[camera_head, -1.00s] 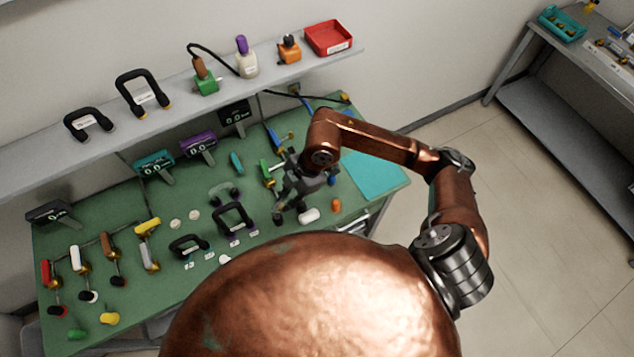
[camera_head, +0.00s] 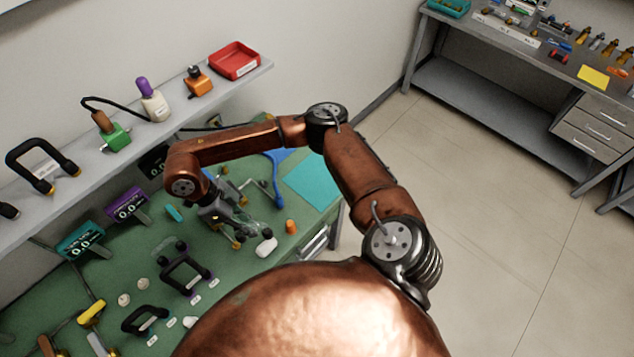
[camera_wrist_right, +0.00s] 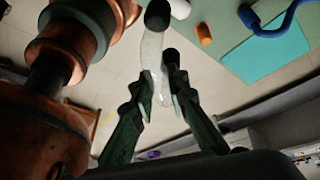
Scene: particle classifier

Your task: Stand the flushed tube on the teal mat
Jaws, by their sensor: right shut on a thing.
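My right gripper (camera_head: 238,224) is left of the teal mat (camera_head: 314,182), above the green bench. In the right wrist view its fingers (camera_wrist_right: 160,92) are shut on a clear tube (camera_wrist_right: 152,55), with a black end (camera_wrist_right: 157,14) pointing away from the fingers. The tube shows only faintly in the head view (camera_head: 252,224); whether it stands upright is hard to tell. My left gripper is not in view.
A white rounded piece (camera_head: 266,246) and an orange cylinder (camera_head: 291,226) stand between the gripper and the bench's front edge. A blue forked object (camera_head: 277,172) lies by the mat's left edge. Black handles (camera_head: 185,277) are to the left; a shelf with a red tray (camera_head: 235,61) runs behind.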

